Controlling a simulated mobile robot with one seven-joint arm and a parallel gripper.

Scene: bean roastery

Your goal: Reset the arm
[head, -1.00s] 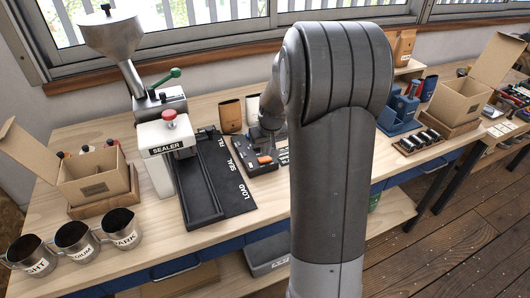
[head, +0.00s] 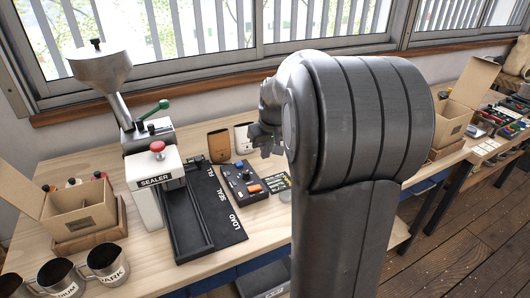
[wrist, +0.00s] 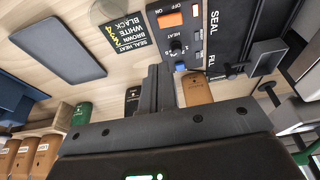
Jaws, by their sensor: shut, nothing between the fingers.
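My arm (head: 362,120) stands large in the right middle of the head view. My gripper (head: 265,142) shows small to its left, raised above the bench by the back and partly hidden by my arm. In the wrist view my gripper (wrist: 158,92) has its two dark fingers together with nothing between them. The control box with an orange switch (wrist: 170,19) lies beyond the fingers; it also shows in the head view (head: 243,181), below and left of my gripper.
The sealer (head: 155,180) with its black LOAD/SEAL/FILL board (head: 217,205) stands left of the control box. Steel cups (head: 105,262) and an open carton (head: 80,208) are at the left. Brown (head: 218,145) and white (head: 243,137) pouches stand behind the box. Another open carton (head: 455,110) is at the right.

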